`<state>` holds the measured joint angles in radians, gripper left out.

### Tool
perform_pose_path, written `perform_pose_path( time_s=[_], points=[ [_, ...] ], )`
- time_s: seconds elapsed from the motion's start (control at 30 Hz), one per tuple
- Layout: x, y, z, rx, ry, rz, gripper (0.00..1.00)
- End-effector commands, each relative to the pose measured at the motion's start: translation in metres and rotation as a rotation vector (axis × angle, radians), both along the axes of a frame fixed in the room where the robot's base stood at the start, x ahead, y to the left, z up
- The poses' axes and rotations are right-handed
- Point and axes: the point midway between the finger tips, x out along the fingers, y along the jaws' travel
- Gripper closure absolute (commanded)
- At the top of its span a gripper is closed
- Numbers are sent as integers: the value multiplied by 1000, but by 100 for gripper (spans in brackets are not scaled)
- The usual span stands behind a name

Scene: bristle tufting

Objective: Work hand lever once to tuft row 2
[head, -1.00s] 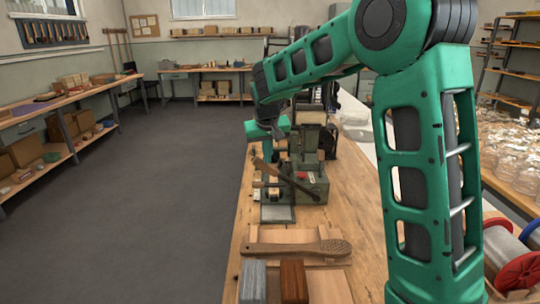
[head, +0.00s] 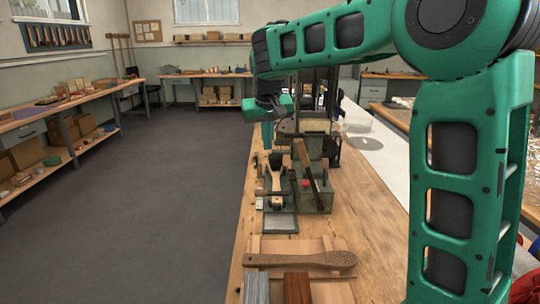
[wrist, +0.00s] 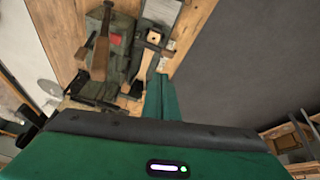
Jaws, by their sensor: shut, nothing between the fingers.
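The tufting machine (head: 318,195) is a grey-green unit on the wooden bench in the head view. Its wooden hand lever (head: 306,160) stands steeply, leaning up and left from its pivot. In the wrist view the lever (wrist: 101,45) lies across the machine body. A wooden brush piece (head: 276,182) sits in the holder left of the lever, and also shows in the wrist view (wrist: 140,62). My gripper (head: 267,143) is shut and empty, left of and behind the lever, apart from it. Its green fingers (wrist: 161,82) show in the wrist view, beside the brush holder.
A finished-looking wooden brush back with holes (head: 318,260) lies on a board at the bench front. A grey block (head: 256,289) and a brown block (head: 297,288) stand in front of it. Open floor (head: 170,210) lies to the left.

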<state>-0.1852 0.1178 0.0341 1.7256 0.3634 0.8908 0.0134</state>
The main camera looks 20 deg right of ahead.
Motion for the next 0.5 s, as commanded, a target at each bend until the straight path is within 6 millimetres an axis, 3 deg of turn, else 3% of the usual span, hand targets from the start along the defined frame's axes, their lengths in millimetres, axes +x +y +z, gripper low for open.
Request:
perform_pose_path(
  time_s=[0.2, 0.5],
  points=[
    [-5, 12, 20, 0, -2, -1, 100],
    [-6, 15, 23, -1, -2, -1, 100]
  ],
)
